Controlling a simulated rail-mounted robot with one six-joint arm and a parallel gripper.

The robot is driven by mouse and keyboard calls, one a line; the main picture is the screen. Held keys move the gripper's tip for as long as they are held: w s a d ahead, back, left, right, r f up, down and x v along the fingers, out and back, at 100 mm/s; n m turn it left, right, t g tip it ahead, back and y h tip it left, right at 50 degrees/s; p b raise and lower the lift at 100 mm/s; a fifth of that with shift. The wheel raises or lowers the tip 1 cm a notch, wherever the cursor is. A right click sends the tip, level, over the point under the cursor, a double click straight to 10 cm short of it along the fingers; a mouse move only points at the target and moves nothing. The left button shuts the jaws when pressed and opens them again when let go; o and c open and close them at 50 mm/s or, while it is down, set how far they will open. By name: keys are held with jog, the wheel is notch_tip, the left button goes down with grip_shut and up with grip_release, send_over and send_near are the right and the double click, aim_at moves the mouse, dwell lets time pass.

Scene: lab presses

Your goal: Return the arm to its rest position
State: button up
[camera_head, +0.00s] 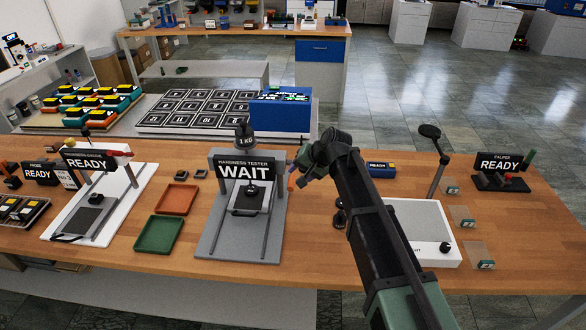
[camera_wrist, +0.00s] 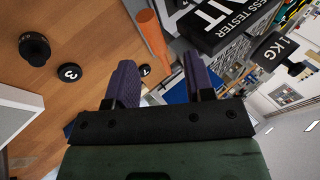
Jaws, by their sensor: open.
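My arm reaches forward over the wooden bench in the head view, and my gripper (camera_head: 296,172) is beside the right side of the hardness tester (camera_head: 242,168). The tester's sign reads WAIT and a 1 KG weight (camera_head: 245,137) sits on its top. In the wrist view my gripper (camera_wrist: 158,85) shows two purple fingers spread apart with nothing between them. An orange handle (camera_wrist: 151,37) lies beyond the fingers, close to the tester; I cannot tell if it touches the tester. The tester sign also shows tilted in the wrist view (camera_wrist: 215,20).
An orange tray (camera_head: 176,198) and a green tray (camera_head: 159,234) lie left of the tester. A white panel device (camera_head: 412,228) with a lamp-like arm (camera_head: 430,131) stands to the right. The caliper station (camera_head: 500,170) reads READY. A blue box (camera_head: 280,109) stands behind the bench.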

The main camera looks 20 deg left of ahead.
jog(key=p+v, duration=0.2)
jog(key=v, duration=0.2)
jog(key=shift+d+r, duration=0.15)
jog(key=s+d+f+h+b, duration=0.2)
jog(key=s+d, duration=0.4)
jog(key=d, duration=0.6)
jog(key=s+d+f+g+h+b, duration=0.1)
jog(key=s+d+f+h+b, duration=0.1)
jog(key=s+d+f, duration=0.2)
jog(key=s+d+f+m+h+b, duration=0.1)
jog(key=s+d, duration=0.9)
jog(key=d, duration=1)
notch_tip(320, 180, down, 3)
jog(key=shift+f+g+h+b, duration=0.1)
jog(key=shift+g+h+b, duration=0.2)
jog(key=shift+h+b, duration=0.7)
